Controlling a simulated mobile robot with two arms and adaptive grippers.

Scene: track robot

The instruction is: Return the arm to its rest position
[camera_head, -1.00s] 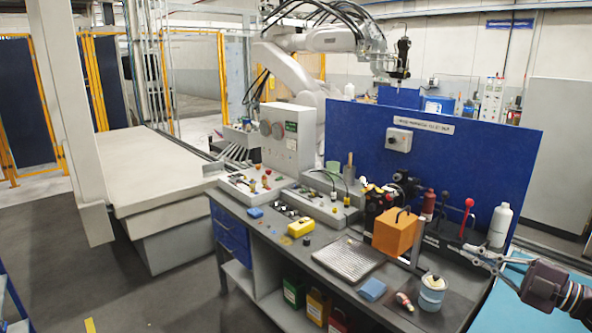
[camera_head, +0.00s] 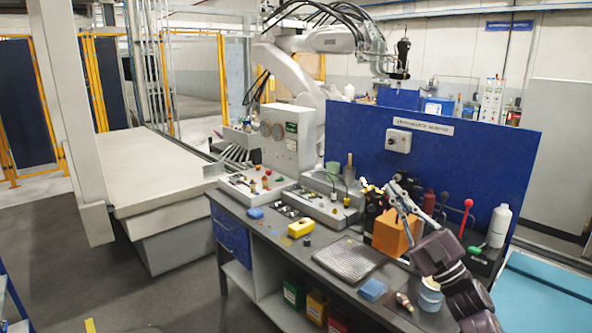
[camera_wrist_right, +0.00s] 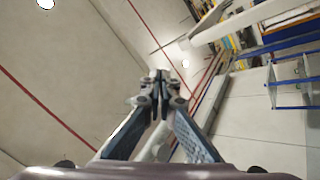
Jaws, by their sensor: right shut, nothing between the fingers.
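My right arm enters the head view from the lower right, with its dark wrist above the right end of the workbench (camera_head: 330,283). The right gripper (camera_head: 391,188) points up and to the left and overlaps the orange box (camera_head: 391,236) and the dark machine parts behind it. Its fingers are together and empty, and in the right wrist view the closed fingertips (camera_wrist_right: 160,80) show nothing between them. My left gripper is in neither view.
A blue panel (camera_head: 470,165) stands behind the bench. A white bottle (camera_head: 499,227), a red-knobbed lever (camera_head: 468,203) and a white-blue jar (camera_head: 430,293) are close to my right arm. A ribbed metal tray (camera_head: 349,259) and a blue block (camera_head: 372,289) lie left of it.

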